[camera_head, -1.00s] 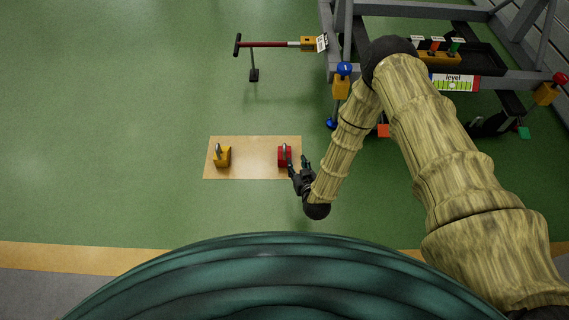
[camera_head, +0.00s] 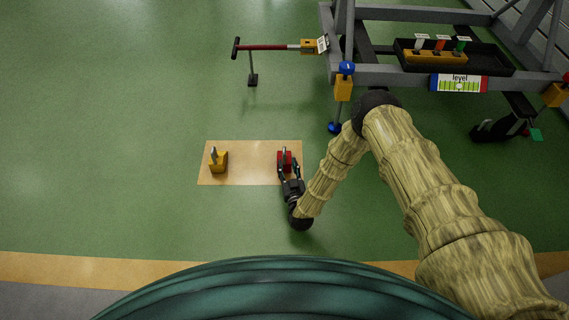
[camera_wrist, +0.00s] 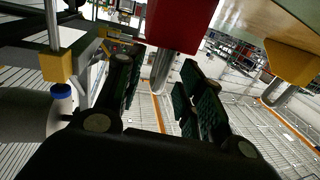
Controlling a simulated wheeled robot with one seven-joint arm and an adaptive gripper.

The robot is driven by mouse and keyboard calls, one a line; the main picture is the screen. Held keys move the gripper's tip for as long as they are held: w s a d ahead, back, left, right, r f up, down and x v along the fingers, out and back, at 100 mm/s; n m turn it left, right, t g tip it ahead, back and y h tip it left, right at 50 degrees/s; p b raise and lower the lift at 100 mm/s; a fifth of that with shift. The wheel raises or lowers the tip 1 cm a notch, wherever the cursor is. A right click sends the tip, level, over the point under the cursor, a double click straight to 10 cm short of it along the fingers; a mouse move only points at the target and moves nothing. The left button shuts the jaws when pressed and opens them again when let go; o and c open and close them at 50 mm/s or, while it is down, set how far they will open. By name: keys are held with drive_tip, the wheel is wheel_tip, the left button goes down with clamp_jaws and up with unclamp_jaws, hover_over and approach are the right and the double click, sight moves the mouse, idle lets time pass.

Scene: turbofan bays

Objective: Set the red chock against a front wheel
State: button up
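The red chock (camera_head: 284,160) stands on the right part of a tan board (camera_head: 245,176) on the floor, with a grey handle on top. In the wrist view the red chock (camera_wrist: 180,22) is at the top centre, its metal handle (camera_wrist: 161,72) between the fingers. My gripper (camera_head: 287,166) is at the chock's near side, its two fingers apart on either side of it. In the wrist view my gripper (camera_wrist: 160,88) is open, with gaps beside the handle. A dark wheel-like part (camera_head: 492,131) shows under the grey stand at right; its details are unclear.
A yellow chock (camera_head: 218,161) stands on the board's left. A red tow bar (camera_head: 265,45) joins the grey stand (camera_head: 375,73). A yellow jack (camera_head: 343,88) with a blue foot stands at the stand's corner. Green floor left of the board is clear.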

sight(284, 152)
drive_tip(key=shift+w+a+b, duration=0.25)
drive_tip(key=shift+w+b, duration=0.25)
drive_tip(key=shift+w, duration=0.75)
drive_tip(key=shift+w+a+b, duration=0.2)
drive_tip(key=shift+w+b, duration=0.35)
drive_tip(key=shift+w, duration=0.65)
drive_tip(key=shift+w+a+b, duration=0.25)
drive_tip(key=shift+w+b, duration=0.25)
drive_tip(key=shift+w, duration=0.75)
drive_tip(key=shift+r, duration=0.1)
clamp_jaws()
